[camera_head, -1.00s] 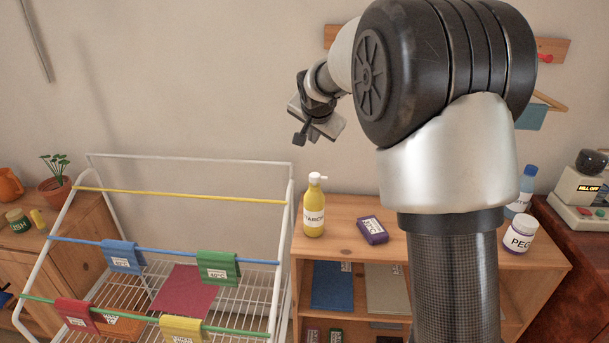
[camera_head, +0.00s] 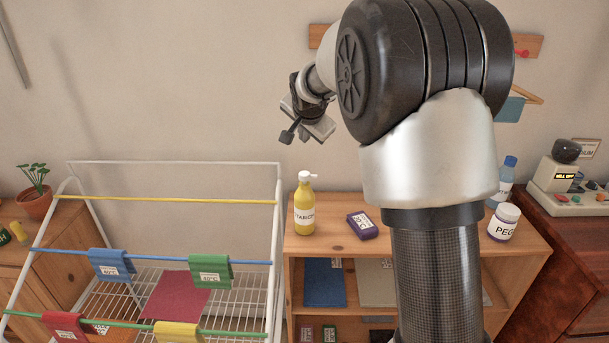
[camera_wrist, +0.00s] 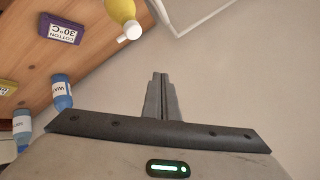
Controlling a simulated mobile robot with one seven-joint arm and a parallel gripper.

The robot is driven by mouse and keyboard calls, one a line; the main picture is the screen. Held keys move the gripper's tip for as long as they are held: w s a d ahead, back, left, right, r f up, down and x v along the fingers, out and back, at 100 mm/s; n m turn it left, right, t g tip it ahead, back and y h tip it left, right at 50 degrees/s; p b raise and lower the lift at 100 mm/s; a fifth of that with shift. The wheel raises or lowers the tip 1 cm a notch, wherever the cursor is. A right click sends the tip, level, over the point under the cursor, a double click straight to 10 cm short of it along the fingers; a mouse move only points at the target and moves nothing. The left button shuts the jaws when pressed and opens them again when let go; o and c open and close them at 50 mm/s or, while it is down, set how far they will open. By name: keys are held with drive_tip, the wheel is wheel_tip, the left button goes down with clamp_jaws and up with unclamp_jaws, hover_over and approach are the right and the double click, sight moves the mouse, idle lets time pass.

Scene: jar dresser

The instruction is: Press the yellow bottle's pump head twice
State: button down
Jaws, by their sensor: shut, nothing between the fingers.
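The yellow bottle (camera_head: 304,209) stands upright on the wooden shelf top, near its left end. It has a white pump head (camera_head: 306,175) and a label reading STARCH. In the wrist view the yellow bottle (camera_wrist: 121,10) and its white pump head (camera_wrist: 130,32) show at the top, left of the fingers. My gripper (camera_wrist: 159,78) is shut and empty, its fingers together in front of the plain wall. In the head view my gripper (camera_head: 287,136) is up in the air above the bottle, clearly apart from it.
A purple box (camera_head: 362,225) lies right of the bottle. A PEG jar (camera_head: 503,222) and a blue-capped bottle (camera_head: 506,180) stand at the shelf's right. A white drying rack (camera_head: 275,240) with hung cloths stands close on the left. The air above the bottle is free.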

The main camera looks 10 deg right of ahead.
drive_tip(key=b, duration=0.5)
hover_over(304, 172)
drive_tip(key=s, duration=0.2)
wheel_tip(304, 172, down, 7)
drive_tip(key=shift+f, duration=0.55)
idle(1.0)
drive_tip(key=shift+f+b, duration=0.35)
drive_tip(key=shift+b, duration=0.3)
drive_tip(key=shift+f+b, duration=0.85)
drive_tip(key=shift+f, duration=0.1)
idle(0.5)
idle(0.4)
drive_tip(key=shift+r+p, duration=0.7)
drive_tip(key=shift+r, duration=0.6)
drive_tip(key=shift+r, duration=0.15)
drive_tip(key=shift+r+p, duration=1.45)
drive_tip(key=shift+r, duration=0.9)
